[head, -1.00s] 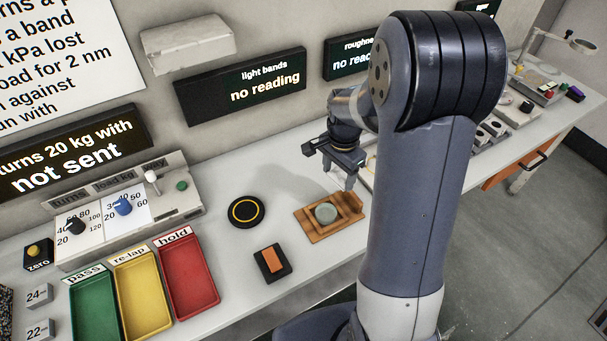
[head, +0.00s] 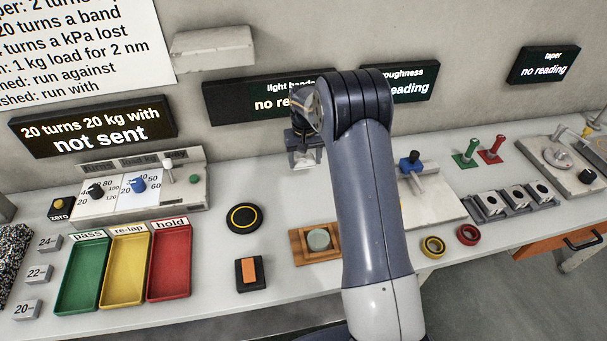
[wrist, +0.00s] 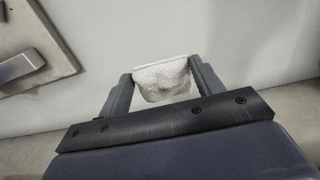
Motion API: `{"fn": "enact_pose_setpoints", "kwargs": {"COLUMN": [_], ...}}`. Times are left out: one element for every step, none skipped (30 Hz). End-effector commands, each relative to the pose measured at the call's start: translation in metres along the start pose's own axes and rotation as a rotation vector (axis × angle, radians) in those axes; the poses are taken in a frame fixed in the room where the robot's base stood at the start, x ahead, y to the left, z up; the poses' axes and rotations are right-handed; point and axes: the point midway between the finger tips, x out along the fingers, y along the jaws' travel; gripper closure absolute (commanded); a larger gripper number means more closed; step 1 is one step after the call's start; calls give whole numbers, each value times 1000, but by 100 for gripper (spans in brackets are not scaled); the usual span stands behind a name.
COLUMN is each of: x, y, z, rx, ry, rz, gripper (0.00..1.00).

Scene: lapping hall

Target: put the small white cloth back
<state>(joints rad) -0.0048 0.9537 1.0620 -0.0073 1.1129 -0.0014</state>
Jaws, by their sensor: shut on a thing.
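My gripper (wrist: 163,80) is shut on the small white cloth (wrist: 163,78), which hangs bunched between the two fingers in the wrist view. In the head view my gripper (head: 305,160) is near the back of the bench, in front of the wall, with the pale cloth (head: 304,160) low between its fingers. The gap between the cloth and the bench top cannot be told. A wooden tray (head: 299,251) with a grey-green round disc (head: 318,239) on it lies in front of the gripper, partly hidden by my arm.
A black disc with a yellow ring (head: 244,217) and an orange block on a black pad (head: 248,272) lie to the left. Green, yellow and red trays (head: 170,262) stand further left. A metal plate with a blue knob (head: 432,205) is right of my arm. Bench between is clear.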

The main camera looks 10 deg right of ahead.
Motion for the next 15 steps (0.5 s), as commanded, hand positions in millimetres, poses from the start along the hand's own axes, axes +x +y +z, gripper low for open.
{"fn": "enact_pose_setpoints", "kwargs": {"x": [8,13,18,20,23,26,28,30,34,37,41,47,52,56,61], "y": [0,0,0,0,0,0,0,0,0,0,0,0,0,0,0], "z": [1,1,1,0,0,0,1,1,1,1,2,2,1,2,2], "rx": [1,1,1,2,2,2,2,3,3,3,3,3,3,3,3], "ry": [-3,-3,-2,0,0,0,-1,-1,0,-1,-2,-3,-2,-3,-2], "rz": [0,0,0,0,0,0,0,0,0,0,0,0,0,0,0], "gripper": [59,59,59,59,59,59,59,59,59,59,59,59,59,59,59]}}
